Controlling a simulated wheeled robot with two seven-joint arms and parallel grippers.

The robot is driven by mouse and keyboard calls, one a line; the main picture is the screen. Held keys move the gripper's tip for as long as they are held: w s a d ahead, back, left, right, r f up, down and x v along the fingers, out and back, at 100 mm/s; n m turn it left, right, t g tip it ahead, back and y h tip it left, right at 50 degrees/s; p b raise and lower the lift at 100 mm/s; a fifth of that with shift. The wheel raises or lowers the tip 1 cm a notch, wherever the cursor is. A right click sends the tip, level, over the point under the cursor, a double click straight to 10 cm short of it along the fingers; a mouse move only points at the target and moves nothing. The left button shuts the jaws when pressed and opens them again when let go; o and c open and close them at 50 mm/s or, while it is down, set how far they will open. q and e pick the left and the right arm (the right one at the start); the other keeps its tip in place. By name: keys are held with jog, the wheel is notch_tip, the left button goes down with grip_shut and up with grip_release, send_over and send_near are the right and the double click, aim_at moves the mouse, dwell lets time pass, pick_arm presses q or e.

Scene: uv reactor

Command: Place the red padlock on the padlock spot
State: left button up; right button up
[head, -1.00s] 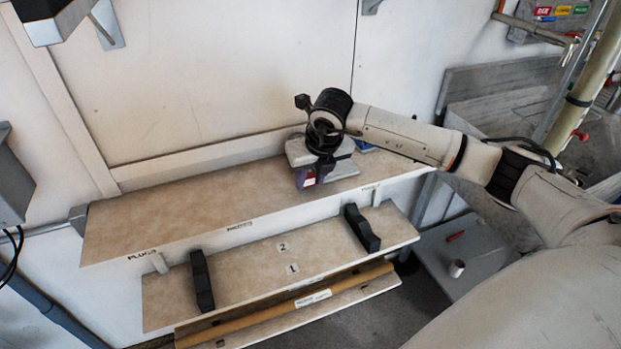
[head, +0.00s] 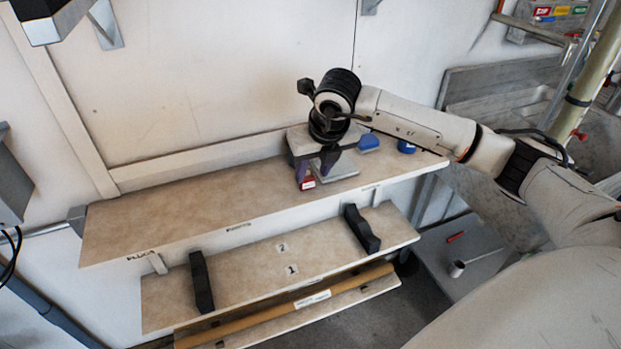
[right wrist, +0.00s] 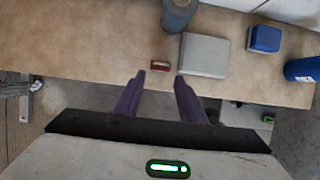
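The red padlock (head: 308,183) lies on the upper shelf (head: 190,215) near its front right. It also shows in the right wrist view (right wrist: 161,66), small and red with a pale patch, near the shelf's front edge. My right gripper (head: 314,178) is over the shelf close to the padlock, its purple fingers apart. In the right wrist view the open gripper (right wrist: 158,79) has the padlock ahead, between the lines of its fingertips, with nothing held. Labels run along the shelf's front edge; I cannot tell which marks the padlock spot.
A flat grey box (right wrist: 204,55) stands right beside the padlock, with a dark grey cylinder (right wrist: 178,14) behind. A blue box (head: 368,142) and a blue cylinder (head: 406,147) are farther right. The left of the upper shelf is clear. A lower shelf (head: 235,280) has black brackets.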

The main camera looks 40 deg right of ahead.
jog(key=d+v, duration=0.1)
jog(key=v, duration=0.6)
jog(key=s+a+f+n+g+y, duration=0.1)
jog(key=s+a+f+y, duration=0.15)
jog(key=a, duration=0.45)
jog(key=s+a+f+n+g+y, duration=0.1)
jog(key=a+f+y, duration=0.15)
jog(key=a, duration=0.45)
jog(key=s+a+f+n+y, duration=0.1)
jog(key=s+a+f+y, duration=0.1)
jog(key=a+y, duration=0.35)
jog(key=s+a+r+m+t+y, duration=0.1)
jog(key=s+a+r+m+y, duration=0.2)
jog(key=a, duration=0.4)
jog(key=a+r+m+t+y, duration=0.2)
jog(key=a+r+m+y, duration=0.15)
jog(key=a+y, duration=0.3)
jog(key=w+d+f+m+t+h, duration=0.4)
jog(key=d+f+m+t+h, duration=0.6)
jog(key=m, duration=0.9)
jog(key=s+d+f+m+g+h, duration=0.2)
jog(key=s+f+m+g+h, duration=0.1)
jog(key=s+f, duration=0.5)
jog(key=s+d+f+m+g+h, duration=0.2)
jog(key=s+f+m, duration=0.3)
jog(key=s+f, duration=0.4)
notch_tip(320, 180, down, 6)
jog(key=shift+s+d+r+m+g+h, duration=0.15)
jog(key=shift+s+r+m+g+h, duration=0.15)
jog(key=shift+g+h, duration=0.5)
